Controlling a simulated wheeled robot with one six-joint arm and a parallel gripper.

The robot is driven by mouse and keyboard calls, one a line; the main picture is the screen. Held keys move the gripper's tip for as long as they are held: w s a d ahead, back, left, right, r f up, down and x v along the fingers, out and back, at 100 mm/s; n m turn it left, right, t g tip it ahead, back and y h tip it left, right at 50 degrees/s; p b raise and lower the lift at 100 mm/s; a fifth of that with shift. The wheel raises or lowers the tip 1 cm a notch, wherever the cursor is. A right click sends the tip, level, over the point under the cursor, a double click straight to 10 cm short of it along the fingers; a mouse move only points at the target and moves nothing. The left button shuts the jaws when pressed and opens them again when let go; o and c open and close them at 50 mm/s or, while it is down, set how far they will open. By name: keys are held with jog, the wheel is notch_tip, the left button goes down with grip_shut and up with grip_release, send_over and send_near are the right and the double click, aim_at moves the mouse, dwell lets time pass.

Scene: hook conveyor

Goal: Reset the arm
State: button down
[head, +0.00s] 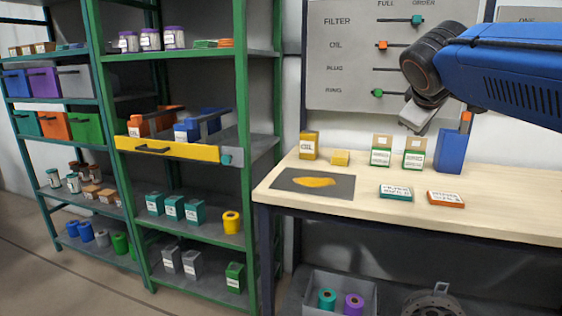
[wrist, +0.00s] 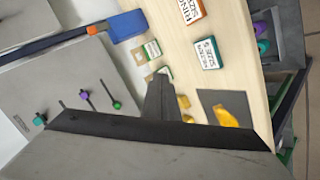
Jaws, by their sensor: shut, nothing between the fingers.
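My blue arm reaches in from the right in the head view. My gripper (head: 416,115) hangs over the back of the workbench (head: 460,222), in front of the sign board (head: 345,75). It is shut and empty. In the wrist view my gripper (wrist: 162,90) shows as a dark narrow shape over the bench, apart from the boxes. The fingertips are only partly visible in the head view.
On the bench stand a yellow oil box (head: 309,146), two green-and-white boxes, a blue holder (head: 451,150), a teal box (head: 396,192), an orange box (head: 446,199) and a grey mat (head: 290,180) with a yellow patch. Green shelves (head: 241,130) stand left; a grey bin (head: 342,285) sits below.

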jog(key=s+a+f+m+g+y, duration=0.2)
jog(key=s+f+m, duration=0.1)
jog(key=s+f, duration=1)
jog(key=s+a+f+m+g+y, duration=0.2)
jog(key=s+f, duration=1.1)
jog(key=f, duration=0.7)
jog(key=shift+s+a+m+g+y, duration=0.25)
jog(key=shift+m+g+y, duration=0.2)
jog(key=shift+m, duration=0.45)
